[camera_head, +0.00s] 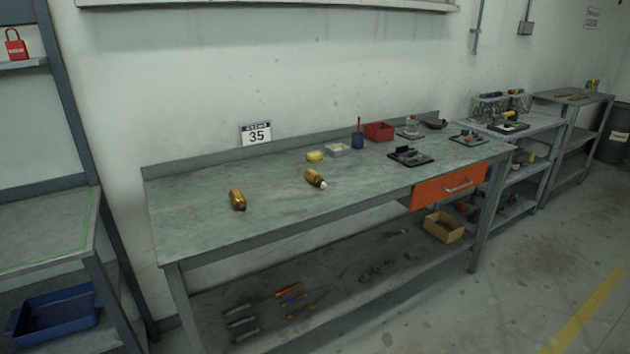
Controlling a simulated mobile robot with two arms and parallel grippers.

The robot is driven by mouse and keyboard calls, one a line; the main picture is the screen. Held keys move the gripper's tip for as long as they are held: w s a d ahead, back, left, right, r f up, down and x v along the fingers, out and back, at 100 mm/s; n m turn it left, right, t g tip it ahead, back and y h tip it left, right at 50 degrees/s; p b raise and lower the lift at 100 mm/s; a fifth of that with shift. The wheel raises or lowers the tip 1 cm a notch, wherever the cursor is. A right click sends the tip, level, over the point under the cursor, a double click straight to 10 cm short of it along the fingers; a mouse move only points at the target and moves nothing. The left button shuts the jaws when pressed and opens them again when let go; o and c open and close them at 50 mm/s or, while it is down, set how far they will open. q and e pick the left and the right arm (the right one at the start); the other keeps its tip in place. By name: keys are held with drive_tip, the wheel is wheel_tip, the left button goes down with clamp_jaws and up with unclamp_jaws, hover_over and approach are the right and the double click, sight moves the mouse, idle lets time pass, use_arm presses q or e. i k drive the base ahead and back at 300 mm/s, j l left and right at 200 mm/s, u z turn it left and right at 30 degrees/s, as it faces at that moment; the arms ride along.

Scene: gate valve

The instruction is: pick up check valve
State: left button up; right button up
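Two small brass-coloured cylindrical fittings lie on the grey workbench (200,232). One brass fitting (238,200) lies near the bench's left end. The other brass fitting (315,178) lies further right and has a whitish tip at its right end. I cannot tell from this distance which of them is the check valve. Neither of my grippers shows in the head view.
On the bench stand a yellow object (315,156), a white box (338,149), a blue cup (357,141), a red bin (379,131) and a black tray (410,156). An orange drawer (449,187) hangs under the right front edge. Floor (480,300) is clear in front.

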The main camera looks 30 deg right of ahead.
sight(312, 176)
drive_tip(key=i+l+z, duration=0.15)
drive_tip(key=z, duration=0.35)
drive_tip(key=i+l+z, duration=0.1)
drive_tip(key=z, duration=0.4)
drive_tip(key=i+l+u, duration=0.35)
drive_tip(key=i+l, duration=0.15)
drive_tip(key=i, duration=0.15)
drive_tip(key=i+l+u, duration=0.3)
drive_tip(key=i+l, duration=0.35)
drive_tip(key=i+l+u, duration=0.35)
drive_tip(key=i+l, duration=0.15)
drive_tip(key=l, duration=0.3)
